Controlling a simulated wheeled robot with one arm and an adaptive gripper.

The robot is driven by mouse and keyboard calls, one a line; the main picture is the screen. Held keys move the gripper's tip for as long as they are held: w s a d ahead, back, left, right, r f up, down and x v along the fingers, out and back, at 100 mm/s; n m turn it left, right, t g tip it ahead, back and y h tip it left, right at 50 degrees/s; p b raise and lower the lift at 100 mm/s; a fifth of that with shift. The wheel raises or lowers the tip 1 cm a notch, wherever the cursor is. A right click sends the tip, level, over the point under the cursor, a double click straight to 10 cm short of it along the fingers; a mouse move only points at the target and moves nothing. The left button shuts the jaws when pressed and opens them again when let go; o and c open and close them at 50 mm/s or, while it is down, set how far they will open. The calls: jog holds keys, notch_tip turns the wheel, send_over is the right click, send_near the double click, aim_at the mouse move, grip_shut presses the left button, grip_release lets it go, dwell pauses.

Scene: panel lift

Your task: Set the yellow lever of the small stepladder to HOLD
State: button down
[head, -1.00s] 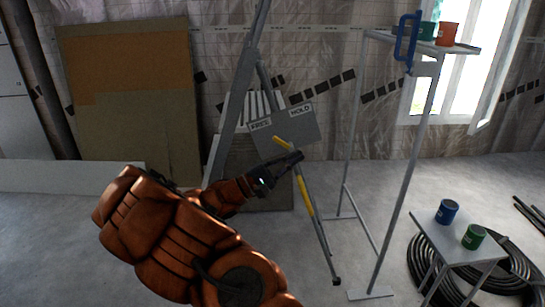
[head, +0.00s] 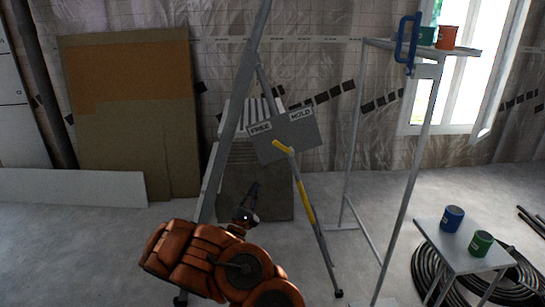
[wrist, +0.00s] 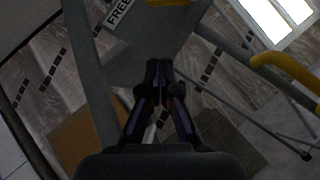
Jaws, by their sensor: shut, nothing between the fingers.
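A grey plate (head: 290,132) with the labels FREE, on the left, and HOLD, on the right, is on a tall grey frame (head: 235,120). A short yellow lever (head: 282,147) shows at the plate's lower edge, its free end toward the upper left, nearer the FREE side. A grey pole with a yellow sleeve (head: 304,198) runs down from there. My gripper (head: 252,188) is shut and empty, below and left of the lever, apart from it. In the wrist view, the FREE label (wrist: 118,12) and a bit of yellow (wrist: 168,2) show beyond the shut fingers (wrist: 158,66); HOLD is out of view.
A tall stand (head: 425,110) with a blue handle (head: 407,40) and pots on top is at the right. A low table (head: 455,250) carries a blue and a green pot, with coiled hose (head: 425,275) around its legs. Brown boards (head: 130,130) lean at the back left.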

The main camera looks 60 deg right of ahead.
aim_at(283, 147)
jog(key=x, duration=1)
jog(key=shift+s+d+r+p, duration=0.1)
jog(key=shift+d+r+p, duration=0.05)
jog(key=shift+p, duration=0.25)
jog(key=shift+s+d+r, duration=0.25)
jog(key=shift+s+r, duration=0.2)
jog(key=shift+r, duration=0.35)
jog(key=shift+s+d+r, duration=0.3)
jog(key=shift+s+r, duration=0.1)
jog(key=shift+r, duration=0.2)
